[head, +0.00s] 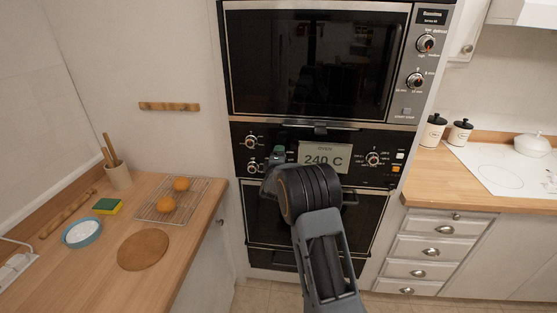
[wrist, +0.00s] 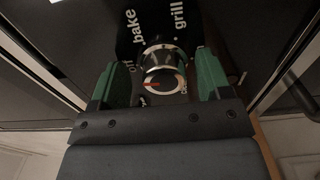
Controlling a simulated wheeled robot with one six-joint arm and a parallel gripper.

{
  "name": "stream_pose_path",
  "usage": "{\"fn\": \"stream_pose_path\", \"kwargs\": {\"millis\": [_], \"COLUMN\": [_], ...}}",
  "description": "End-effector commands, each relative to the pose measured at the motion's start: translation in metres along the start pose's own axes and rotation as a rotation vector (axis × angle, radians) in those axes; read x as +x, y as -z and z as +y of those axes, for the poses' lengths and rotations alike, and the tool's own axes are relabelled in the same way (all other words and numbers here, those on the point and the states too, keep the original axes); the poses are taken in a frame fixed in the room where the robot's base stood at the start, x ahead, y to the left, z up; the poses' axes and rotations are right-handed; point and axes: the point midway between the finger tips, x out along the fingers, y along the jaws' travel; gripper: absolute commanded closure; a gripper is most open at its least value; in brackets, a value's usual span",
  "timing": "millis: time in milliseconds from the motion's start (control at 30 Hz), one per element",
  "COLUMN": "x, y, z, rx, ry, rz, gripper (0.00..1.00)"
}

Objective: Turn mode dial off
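The mode dial (wrist: 163,60) is a round silver-rimmed knob on the black oven panel, with the words off, bake and grill printed around it. A red mark shows on its face, towards the left. My gripper (wrist: 157,78) is open, its green fingers apart on either side of the dial; I cannot tell whether either touches it. In the head view my gripper (head: 272,156) is at the left part of the panel, beside a lower left knob (head: 252,167). My arm hides part of the panel there.
The oven display (head: 324,155) reads 240 C. Another knob (head: 251,141) is above the lower left one, and a knob (head: 373,158) is right of the display. A microwave (head: 310,60) is above.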

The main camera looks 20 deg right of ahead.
Motion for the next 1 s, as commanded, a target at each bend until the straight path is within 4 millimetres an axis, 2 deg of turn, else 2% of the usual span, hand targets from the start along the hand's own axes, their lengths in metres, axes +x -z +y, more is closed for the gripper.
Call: {"fn": "stream_pose_path", "kwargs": {"millis": [233, 367, 467, 800, 1000], "x": [-0.001, -0.008, -0.021, -0.090, -0.120], "y": [-0.001, -0.001, -0.001, 0.000, 0.001], "z": [-0.003, -0.003, -0.004, -0.003, -0.002], "rx": [0.000, 0.000, 0.000, 0.001, 0.001], "ry": [0.005, 0.005, 0.006, 0.004, 0.003], "rz": [-0.002, -0.002, -0.001, 0.001, 0.000], "gripper": [0.27, 0.27, 0.27, 0.27, 0.27]}}
